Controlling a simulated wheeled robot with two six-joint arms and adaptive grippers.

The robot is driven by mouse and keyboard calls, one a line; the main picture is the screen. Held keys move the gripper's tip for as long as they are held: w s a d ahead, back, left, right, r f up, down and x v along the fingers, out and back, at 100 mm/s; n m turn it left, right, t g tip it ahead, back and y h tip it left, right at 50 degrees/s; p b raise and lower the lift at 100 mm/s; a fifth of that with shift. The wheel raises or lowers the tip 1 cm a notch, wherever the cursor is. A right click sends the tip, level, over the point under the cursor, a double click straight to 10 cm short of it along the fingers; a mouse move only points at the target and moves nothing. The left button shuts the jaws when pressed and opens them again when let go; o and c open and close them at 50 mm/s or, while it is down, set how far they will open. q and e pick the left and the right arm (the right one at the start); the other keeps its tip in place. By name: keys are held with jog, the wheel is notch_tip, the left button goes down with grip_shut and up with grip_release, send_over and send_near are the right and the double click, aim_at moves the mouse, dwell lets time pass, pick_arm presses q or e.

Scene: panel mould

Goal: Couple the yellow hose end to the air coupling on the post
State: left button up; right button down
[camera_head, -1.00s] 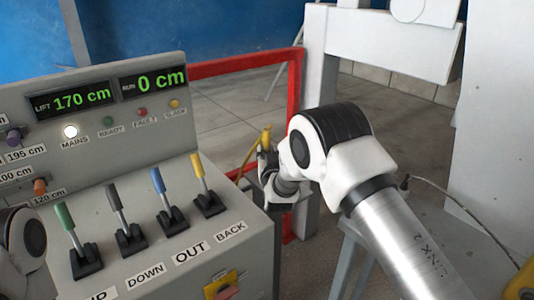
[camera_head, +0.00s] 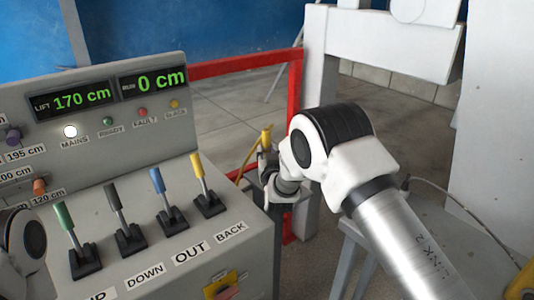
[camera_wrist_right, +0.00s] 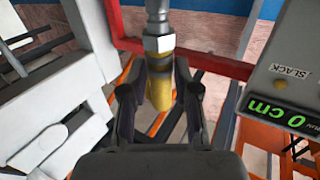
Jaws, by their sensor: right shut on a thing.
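The yellow hose end (camera_wrist_right: 161,88) is between the two dark fingers of my right gripper (camera_wrist_right: 160,96) in the right wrist view, and the gripper is shut on it. A silver metal fitting with a hex nut (camera_wrist_right: 158,44), which looks like the air coupling, is in line with the hose end's far end. They appear to meet, but I cannot tell whether they are locked. In the head view my right gripper (camera_head: 268,168) is beyond the console's right edge, with a yellow tip (camera_head: 266,134) above it. The coupling is not distinguishable there. My left gripper is out of view.
The grey control console (camera_head: 235,262) with coloured levers and green displays fills the left. A red rail (camera_head: 245,63) runs behind my right gripper, joining a pale post (camera_head: 316,80). A large white panel (camera_head: 500,120) stands at the right. Open floor (camera_head: 215,110) shows beyond the rail.

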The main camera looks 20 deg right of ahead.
jog(key=shift+f, duration=0.1)
dwell(0.5)
jog(key=shift+b, duration=0.3)
jog(key=shift+f, duration=0.2)
jog(key=shift+r+b, duration=0.15)
jog(key=shift+b, duration=0.35)
dwell(1.1)
dwell(0.3)
jog(key=shift+b, duration=0.3)
jog(key=shift+d+f, duration=0.15)
jog(key=shift+f, duration=0.05)
dwell(1.3)
jog(key=shift+b, duration=0.55)
